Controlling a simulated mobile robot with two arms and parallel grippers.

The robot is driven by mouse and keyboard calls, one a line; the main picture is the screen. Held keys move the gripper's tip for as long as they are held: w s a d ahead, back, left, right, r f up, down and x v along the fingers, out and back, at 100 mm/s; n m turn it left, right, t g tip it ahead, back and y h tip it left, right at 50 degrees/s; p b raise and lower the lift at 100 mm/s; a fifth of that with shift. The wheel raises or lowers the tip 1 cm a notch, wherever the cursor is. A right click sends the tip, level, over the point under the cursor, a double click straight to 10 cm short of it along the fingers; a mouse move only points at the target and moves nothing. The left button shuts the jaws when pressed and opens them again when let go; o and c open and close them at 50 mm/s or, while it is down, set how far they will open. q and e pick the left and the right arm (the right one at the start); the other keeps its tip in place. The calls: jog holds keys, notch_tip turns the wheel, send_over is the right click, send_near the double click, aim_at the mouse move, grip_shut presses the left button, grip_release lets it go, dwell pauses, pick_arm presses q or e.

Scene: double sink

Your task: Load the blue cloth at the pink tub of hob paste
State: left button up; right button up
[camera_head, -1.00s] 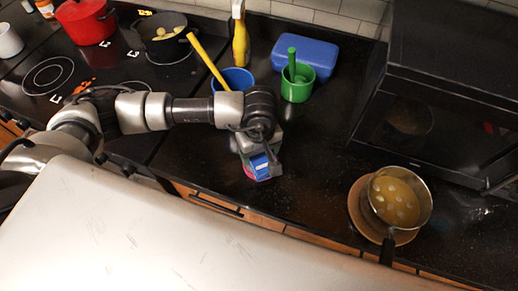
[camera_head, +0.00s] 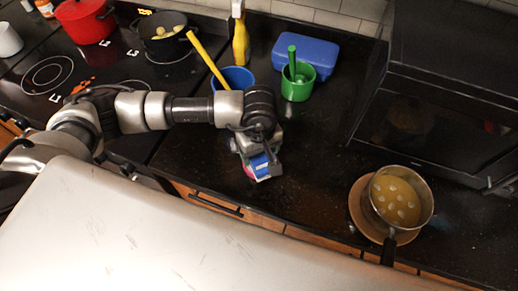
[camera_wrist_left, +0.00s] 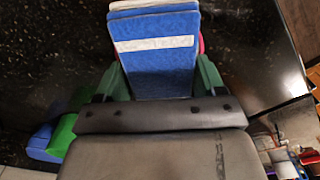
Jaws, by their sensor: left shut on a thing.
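The blue cloth (camera_wrist_left: 157,65) is folded, with a white stripe, and sits between the green fingers of my left gripper (camera_wrist_left: 157,82) in the left wrist view. My left gripper (camera_head: 258,160) is shut on the cloth, low over the front part of the counter in the head view. The pink tub of hob paste (camera_head: 248,171) is mostly hidden under the cloth and gripper; only a pink edge shows. A sliver of it also shows beside the cloth in the wrist view (camera_wrist_left: 202,44). I cannot tell whether cloth and paste touch. My right gripper is not in view.
Behind the gripper stand a blue container (camera_head: 236,77) with a yellow handle, a green container (camera_head: 298,84) and a blue box (camera_head: 306,58). A pan of yellow liquid (camera_head: 400,200) sits on a round board at right. The counter between is clear.

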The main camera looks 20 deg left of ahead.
pick_arm(q)
jog(key=shift+s+f+b, duration=0.1)
jog(key=shift+f+b, duration=0.05)
jog(key=shift+b, duration=0.2)
dwell(1.1)
jog(key=shift+r+p, duration=1.15)
jog(key=shift+r, duration=1.7)
jog(key=shift+r+p, duration=0.3)
jog(key=shift+r, duration=0.5)
